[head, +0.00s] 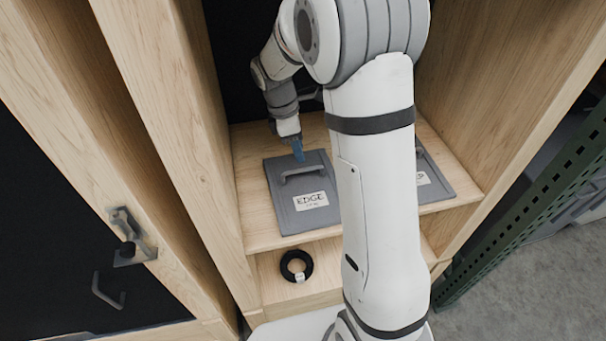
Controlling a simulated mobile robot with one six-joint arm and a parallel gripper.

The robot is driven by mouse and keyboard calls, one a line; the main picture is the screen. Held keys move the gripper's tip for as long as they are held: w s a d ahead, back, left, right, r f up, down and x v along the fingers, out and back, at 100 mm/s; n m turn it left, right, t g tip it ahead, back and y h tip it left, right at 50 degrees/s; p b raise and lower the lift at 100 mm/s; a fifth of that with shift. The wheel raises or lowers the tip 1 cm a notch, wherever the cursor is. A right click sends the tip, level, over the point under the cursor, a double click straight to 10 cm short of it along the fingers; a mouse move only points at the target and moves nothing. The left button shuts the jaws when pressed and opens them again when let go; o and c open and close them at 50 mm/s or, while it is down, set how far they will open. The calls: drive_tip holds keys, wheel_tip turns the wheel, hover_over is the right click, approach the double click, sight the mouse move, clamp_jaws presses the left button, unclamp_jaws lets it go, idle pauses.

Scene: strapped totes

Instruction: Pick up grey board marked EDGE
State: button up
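The grey board marked EDGE (290,215) lies flat on the wooden shelf. It has a grey bar handle (302,172) near its far end and a white label (310,200) near its front. My gripper (299,158) points down over the far end of the board, close to the handle. Only a blue part of the gripper shows at its tip. I cannot tell whether it touches the handle or whether its fingers are apart. My arm crosses the middle of the view and hides the board's right side.
A second grey board (436,185) with a partly hidden label lies to the right on the same shelf (250,200). A black ring (296,266) with a white tag lies on the lower shelf. Wooden cabinet walls stand on both sides. A green perforated post (520,210) stands right.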

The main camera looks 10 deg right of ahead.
sight(304, 170)
drive_tip(key=shift+n, duration=0.5)
drive_tip(key=p+x, duration=0.1)
drive_tip(key=x, duration=0.3)
drive_tip(key=p+x, duration=0.1)
drive_tip(key=x, duration=0.3)
drive_tip(key=shift+w+a+f, duration=0.15)
drive_tip(key=shift+w+f, duration=0.05)
drive_tip(key=shift+f, duration=0.2)
drive_tip(key=shift+c, duration=0.5)
clamp_jaws()
drive_tip(key=shift+r, duration=0.1)
